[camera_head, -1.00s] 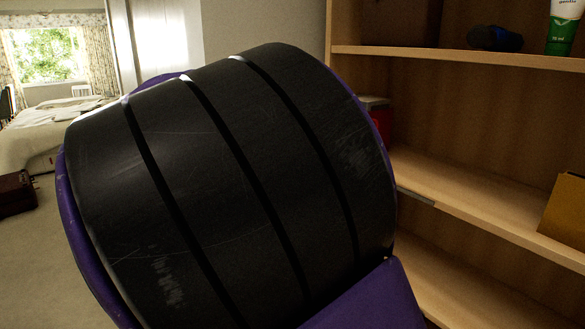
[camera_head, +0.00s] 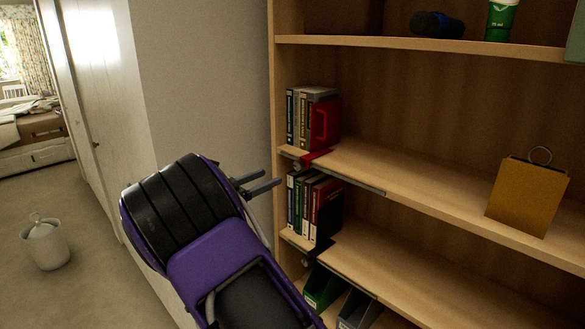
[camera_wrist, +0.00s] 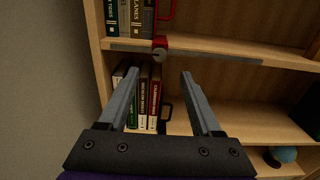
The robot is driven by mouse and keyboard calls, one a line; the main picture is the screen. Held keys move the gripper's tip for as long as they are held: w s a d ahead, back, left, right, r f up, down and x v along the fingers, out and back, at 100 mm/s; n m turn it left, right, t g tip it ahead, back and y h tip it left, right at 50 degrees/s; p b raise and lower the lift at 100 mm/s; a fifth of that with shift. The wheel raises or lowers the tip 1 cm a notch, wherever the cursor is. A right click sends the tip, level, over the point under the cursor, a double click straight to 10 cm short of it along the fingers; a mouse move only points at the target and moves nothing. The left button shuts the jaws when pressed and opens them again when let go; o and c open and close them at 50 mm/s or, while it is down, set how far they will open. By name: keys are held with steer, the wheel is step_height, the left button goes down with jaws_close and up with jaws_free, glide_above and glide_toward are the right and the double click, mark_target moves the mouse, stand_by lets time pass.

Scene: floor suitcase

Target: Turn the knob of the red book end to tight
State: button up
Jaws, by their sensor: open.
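The red book end (camera_head: 322,122) stands upright against a row of books on the middle shelf (camera_head: 430,196) in the head view. Its red clamp reaches over the shelf's front edge. A small round grey knob (camera_head: 297,166) shows below that edge; in the wrist view the knob (camera_wrist: 159,54) hangs under the red clamp (camera_wrist: 160,42). My gripper (camera_head: 272,176) is open and empty, in front of the shelf, near and slightly below the knob. In the wrist view the knob lies above and between the fingertips (camera_wrist: 160,73), apart from them. I cannot tell the knob's setting.
A black book end (camera_wrist: 166,111) and books (camera_head: 310,205) are on the shelf below. An ochre object with a ring (camera_head: 527,195) stands at right on the middle shelf. A wall (camera_head: 205,85) is left of the bookcase. A white bin (camera_head: 45,243) stands on the floor.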

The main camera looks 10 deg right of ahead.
mark_target(296, 165)
steer(key=x, duration=1)
jaws_close()
